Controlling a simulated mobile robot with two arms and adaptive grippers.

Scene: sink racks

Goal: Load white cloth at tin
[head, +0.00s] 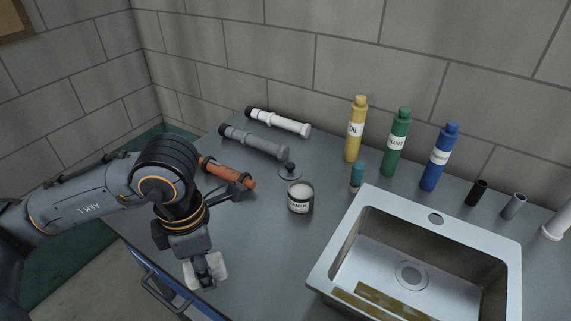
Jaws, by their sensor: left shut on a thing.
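My left gripper (206,268) is shut on the white cloth (220,268), which shows as pale bits on both sides of the fingers. It is over the front left part of the counter, near the front edge. The tin (299,205) is an open round pot with a dark label and a pale filling. It stands upright on the counter, to the right of and behind the gripper, apart from it. A dark round lid with a knob (290,171) lies just behind the tin. My right gripper is not in view.
A sink (335,262) is at the right. Yellow (355,130), green (397,143) and blue (439,158) bottles stand at the back, with a small teal bottle (356,177) before them. White (279,122), grey (254,142) and red-brown (228,172) tubes lie at the left. Counter before the tin is clear.

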